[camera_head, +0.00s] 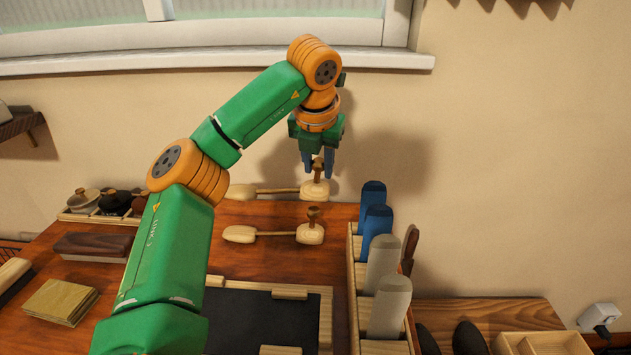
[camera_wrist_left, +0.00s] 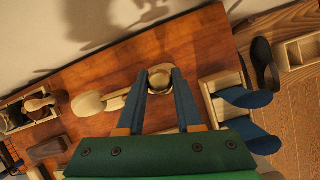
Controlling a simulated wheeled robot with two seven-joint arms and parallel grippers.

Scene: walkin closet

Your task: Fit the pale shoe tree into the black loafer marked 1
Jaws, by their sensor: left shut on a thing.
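My left gripper (camera_head: 318,172) points down and is shut on the brown knob of a pale shoe tree (camera_head: 313,190). The tree's shaft and toe piece extend left, seen against the wall just above the table's back edge, so it looks raised. In the left wrist view, the fingers (camera_wrist_left: 159,78) close around the round knob. A second pale shoe tree (camera_head: 309,234) with a brown knob lies on the table in front of it. Two black shoe-like shapes (camera_head: 468,338) are cut off at the lower right; no number is readable. My right gripper is not in view.
A wooden rack (camera_head: 354,270) holds upright blue and grey pieces right of the shoe trees. A wood-framed dark tray (camera_head: 326,318) lies in front. A brown brush-like block (camera_head: 95,245) and small lidded pots (camera_head: 83,200) stand left. A wall rises behind the table.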

